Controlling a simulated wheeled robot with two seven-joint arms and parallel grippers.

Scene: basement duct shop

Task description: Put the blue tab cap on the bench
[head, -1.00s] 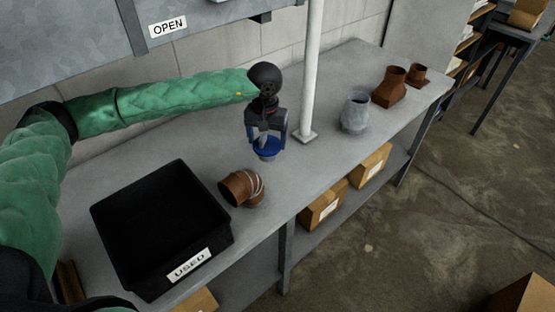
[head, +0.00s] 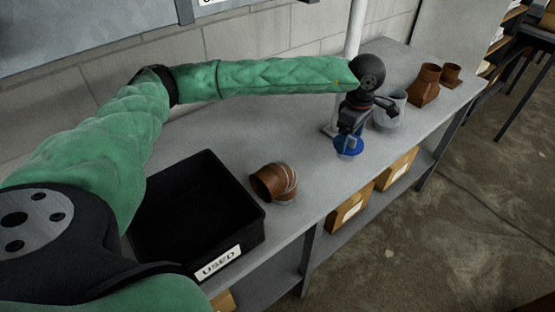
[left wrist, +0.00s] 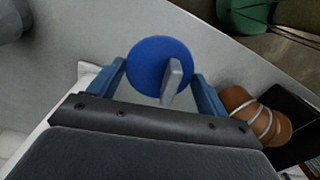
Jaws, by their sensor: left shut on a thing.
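The blue tab cap (head: 348,148) is a round blue disc with a pale upright tab. It is at my left gripper's fingertips, at or just above the bench top; I cannot tell whether it touches. In the left wrist view the cap (left wrist: 150,62) shows between the two blue fingers. My left gripper (head: 350,136) points down and is shut on the cap. The grey bench (head: 325,175) runs from front left to back right. My right gripper is not in view.
A black bin labelled USED (head: 228,258) and a brown elbow duct (head: 268,183) stand left of the gripper. A grey metal fitting (head: 388,118) is close on its right, with brown fittings (head: 427,88) beyond. A white post (head: 355,35) rises behind. Bench between elbow and gripper is clear.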

